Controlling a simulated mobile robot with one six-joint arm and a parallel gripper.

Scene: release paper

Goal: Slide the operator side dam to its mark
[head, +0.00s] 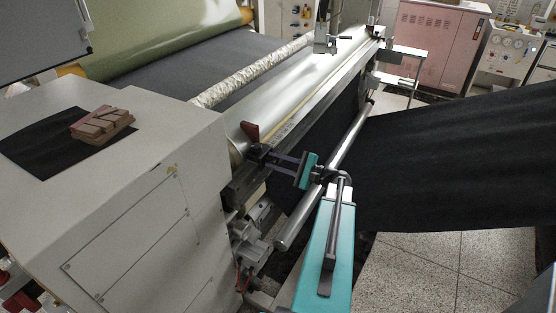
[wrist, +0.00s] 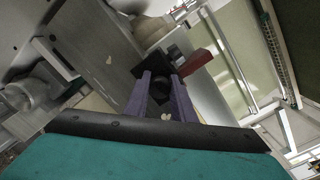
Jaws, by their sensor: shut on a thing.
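The operator side dam, a red wedge-like plate (head: 250,131) on a black block, sits at the near end of the shiny metal roll, close to the pale machine housing. The red plate also shows in the wrist view (wrist: 194,63). My gripper (head: 267,153) reaches it from the right, with purple fingers and a teal body. In the wrist view its fingers (wrist: 161,88) are shut on the dam's round black knob (wrist: 161,92). A yellowish strip (head: 291,126) runs along the roll's edge. I cannot make out a mark on it.
A second dam-like fitting (head: 331,43) stands at the far end of the roll. A metal bar (head: 298,212) runs below my arm. Black sheet (head: 450,155) spans the right side. Brown blocks (head: 104,125) lie on a black mat on the housing (head: 175,125).

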